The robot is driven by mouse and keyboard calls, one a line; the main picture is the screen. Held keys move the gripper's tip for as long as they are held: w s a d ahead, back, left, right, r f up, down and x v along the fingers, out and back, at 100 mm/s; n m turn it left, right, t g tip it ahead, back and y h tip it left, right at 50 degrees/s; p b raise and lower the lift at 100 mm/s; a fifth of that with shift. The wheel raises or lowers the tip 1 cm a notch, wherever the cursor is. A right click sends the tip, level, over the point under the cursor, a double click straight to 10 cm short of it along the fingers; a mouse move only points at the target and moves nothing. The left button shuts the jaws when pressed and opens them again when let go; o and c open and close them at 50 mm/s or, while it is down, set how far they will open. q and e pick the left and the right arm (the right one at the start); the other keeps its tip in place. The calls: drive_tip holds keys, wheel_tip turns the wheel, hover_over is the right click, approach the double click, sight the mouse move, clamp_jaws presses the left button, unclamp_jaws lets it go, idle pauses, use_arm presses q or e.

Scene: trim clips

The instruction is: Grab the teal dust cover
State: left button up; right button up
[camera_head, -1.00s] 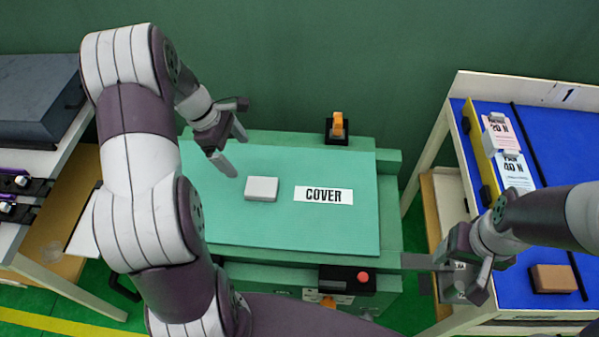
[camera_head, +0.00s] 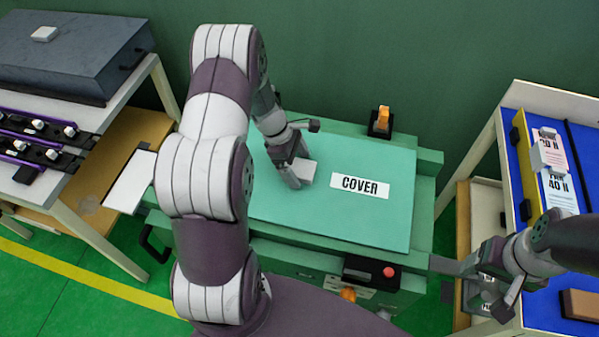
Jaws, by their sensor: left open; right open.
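The teal dust cover (camera_head: 285,207) is a flat panel marked COVER, lying on the green machine. A light grey block (camera_head: 310,170) sits on its left half. My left gripper (camera_head: 300,175) is open and down at this block, with one finger at the block's left side; the other finger is mostly hidden, and I cannot tell whether they touch it. My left arm hides the cover's left part. My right gripper (camera_head: 470,287) is open and empty, right of the machine's front corner, away from the cover.
An orange switch (camera_head: 383,119) stands behind the cover. A red button (camera_head: 389,272) is on the machine's front. A blue-topped table (camera_head: 550,300) with boxes stands at the right. A bench with purple rails (camera_head: 45,150) and a grey case (camera_head: 70,55) is at the left.

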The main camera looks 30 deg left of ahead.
use_arm(q)
drive_tip(key=shift+s+r, duration=0.1)
drive_tip(key=c, duration=1.4)
